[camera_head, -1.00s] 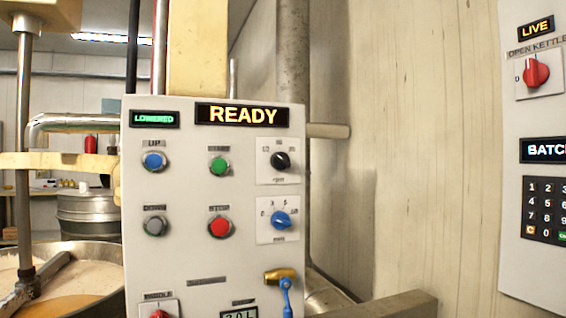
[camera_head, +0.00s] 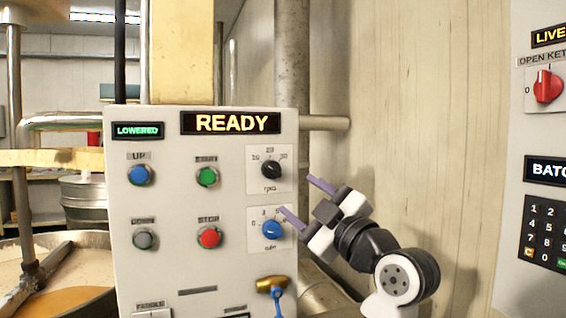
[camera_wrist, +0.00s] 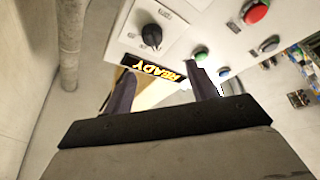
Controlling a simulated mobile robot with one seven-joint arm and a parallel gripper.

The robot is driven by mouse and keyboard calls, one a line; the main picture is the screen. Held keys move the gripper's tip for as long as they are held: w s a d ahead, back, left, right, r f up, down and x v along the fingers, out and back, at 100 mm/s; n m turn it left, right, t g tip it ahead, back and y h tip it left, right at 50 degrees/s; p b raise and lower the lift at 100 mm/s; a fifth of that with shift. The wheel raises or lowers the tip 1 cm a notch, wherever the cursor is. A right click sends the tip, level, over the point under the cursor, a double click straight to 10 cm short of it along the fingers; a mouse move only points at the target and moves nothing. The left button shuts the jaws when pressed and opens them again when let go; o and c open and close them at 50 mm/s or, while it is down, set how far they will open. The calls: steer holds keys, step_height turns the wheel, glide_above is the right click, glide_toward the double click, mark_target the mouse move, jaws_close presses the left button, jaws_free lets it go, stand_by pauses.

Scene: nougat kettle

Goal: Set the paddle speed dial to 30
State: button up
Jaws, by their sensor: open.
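The paddle speed dial is the black knob (camera_head: 271,170) on a white plate at the upper right of the control panel. Small marks that look like 10, 20 and 30 run over its top, with an rpm label below. Its setting is too small to read surely. The knob also shows in the wrist view (camera_wrist: 151,36), turned about upside down. My gripper (camera_head: 297,197) is open and empty, to the right of and a little below the knob, apart from it. In the wrist view its two purple-grey fingers (camera_wrist: 162,75) stand apart near the READY display.
A blue dial (camera_head: 271,229) sits just below the black knob, near my lower finger. Green (camera_head: 207,177) and red (camera_head: 209,237) buttons are to the left. A brass valve with a blue handle (camera_head: 277,291) sticks out lower down. A vertical pipe (camera_head: 292,60) stands behind the panel.

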mark_target(277, 173)
steer(key=shift+n+g, duration=0.4)
steer(key=p+x, duration=0.1)
steer(key=x, duration=0.2)
steer(key=d+p+x, duration=0.1)
steer(key=p+x, duration=0.1)
steer(key=x, duration=0.1)
steer(key=w+r+p+x, duration=0.1)
steer(key=p+x, duration=0.1)
steer(key=x, duration=0.2)
steer(key=shift+d, duration=0.3)
steer(key=shift+w+a, duration=0.3)
steer(key=shift+w, duration=0.25)
steer(key=c, duration=1)
